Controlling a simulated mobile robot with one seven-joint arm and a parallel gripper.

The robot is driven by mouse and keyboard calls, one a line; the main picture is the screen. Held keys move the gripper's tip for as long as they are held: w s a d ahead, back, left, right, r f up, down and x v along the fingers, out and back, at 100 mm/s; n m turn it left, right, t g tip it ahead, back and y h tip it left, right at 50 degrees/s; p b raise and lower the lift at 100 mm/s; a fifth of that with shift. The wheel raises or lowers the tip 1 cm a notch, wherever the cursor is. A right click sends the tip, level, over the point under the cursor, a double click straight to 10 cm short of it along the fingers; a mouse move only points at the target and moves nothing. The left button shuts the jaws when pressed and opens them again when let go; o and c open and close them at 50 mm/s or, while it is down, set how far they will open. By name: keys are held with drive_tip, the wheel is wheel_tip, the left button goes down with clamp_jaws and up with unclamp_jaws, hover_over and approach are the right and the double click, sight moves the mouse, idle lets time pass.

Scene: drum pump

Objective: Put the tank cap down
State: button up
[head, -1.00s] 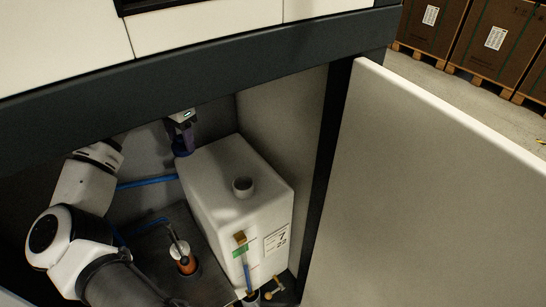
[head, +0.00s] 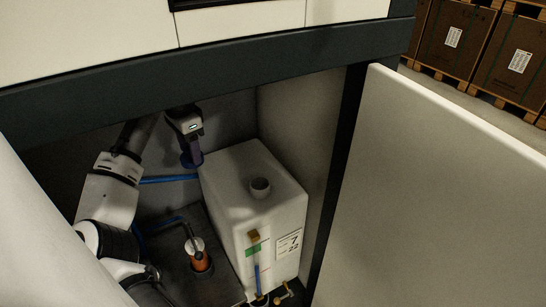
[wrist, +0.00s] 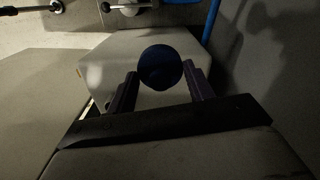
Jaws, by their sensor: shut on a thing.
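The tank cap (wrist: 160,67) is a round dark blue disc held between the two fingers of my gripper (wrist: 160,85) in the wrist view. In the head view my gripper (head: 191,158) hangs at the back of the cabinet, just left of the tank's far end, with the cap at its lower end. The white tank (head: 228,190) stands in the cabinet, and its round neck (head: 260,187) is open on top. The tank top (wrist: 115,45) also shows behind the cap in the wrist view. I cannot tell whether the cap touches anything below.
An orange-brown pump part (head: 201,260) stands on the dark cabinet floor left of the tank. A blue hose (head: 165,180) runs along the back. The open white door (head: 430,190) bounds the right side.

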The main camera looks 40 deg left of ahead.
drive_tip(key=w+d+f+p, duration=0.1)
drive_tip(key=w+d, duration=0.1)
drive_tip(key=w, duration=0.3)
drive_tip(key=w+d+p, duration=0.1)
drive_tip(key=w+d, duration=0.2)
drive_tip(key=w, duration=0.3)
drive_tip(key=w+d+f+p, duration=0.1)
drive_tip(key=w+d, duration=0.1)
drive_tip(key=w, duration=0.4)
drive_tip(key=shift+w+d+f, duration=0.2)
drive_tip(key=shift+d+f, duration=0.15)
drive_tip(key=shift+d, duration=0.05)
wheel_tip(320, 180, down, 4)
drive_tip(key=shift+r+p, duration=0.2)
drive_tip(key=shift+p, duration=0.5)
drive_tip(key=shift+w+d+f, duration=0.1)
drive_tip(key=shift+w+f, duration=0.1)
drive_tip(key=shift+f, duration=0.2)
drive_tip(key=o, duration=1)
drive_tip(key=shift+f, duration=0.1)
drive_tip(key=shift+c, duration=0.2)
wheel_tip(320, 180, up, 8)
drive_tip(key=b, duration=0.1)
drive_tip(key=shift+b, duration=0.3)
